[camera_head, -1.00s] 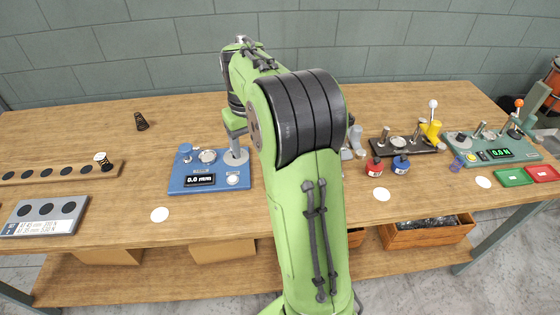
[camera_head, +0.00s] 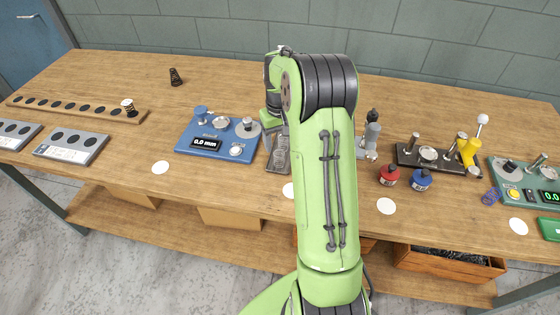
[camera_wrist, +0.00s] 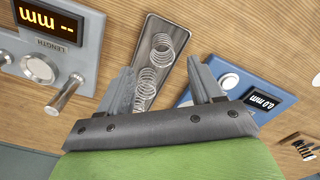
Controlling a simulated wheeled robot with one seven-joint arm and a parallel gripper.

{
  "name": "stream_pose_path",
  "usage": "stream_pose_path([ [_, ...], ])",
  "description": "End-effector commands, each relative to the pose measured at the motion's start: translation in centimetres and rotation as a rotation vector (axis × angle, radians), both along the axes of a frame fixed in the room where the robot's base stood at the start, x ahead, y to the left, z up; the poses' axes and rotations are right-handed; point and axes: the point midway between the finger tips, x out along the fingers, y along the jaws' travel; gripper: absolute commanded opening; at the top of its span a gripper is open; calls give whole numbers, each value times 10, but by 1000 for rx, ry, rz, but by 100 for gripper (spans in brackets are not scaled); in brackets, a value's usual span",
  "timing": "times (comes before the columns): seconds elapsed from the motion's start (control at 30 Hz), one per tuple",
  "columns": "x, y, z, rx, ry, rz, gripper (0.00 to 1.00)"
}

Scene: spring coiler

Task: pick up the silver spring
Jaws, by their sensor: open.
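Silver coil springs (camera_wrist: 168,42) lie in a narrow dark metal tray (camera_wrist: 184,20) on the wooden bench; a second silver coil (camera_wrist: 148,80) is lower in the tray, partly hidden by my gripper. In the head view the tray (camera_head: 275,167) shows just left of my green arm, with silver coils (camera_head: 281,146) in it. My gripper (camera_wrist: 162,72) is open and empty in the wrist view, its fingers on either side of the tray and its springs. Whether the fingers touch anything is unclear.
A blue gauge (camera_head: 214,137) stands close left of the tray. A grey length gauge (camera_wrist: 62,32) stands on its other side. The front left bench is fairly clear.

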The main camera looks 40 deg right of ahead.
Motion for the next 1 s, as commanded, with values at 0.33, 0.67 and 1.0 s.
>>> stream_pose_path([
  [0.33, 1, 2, -56, 1, 2, 0, 65],
  [0.67, 1, 2, -65, 0, -1, 1, 62],
  [1.0, 1, 2, -65, 0, -1, 1, 10],
])
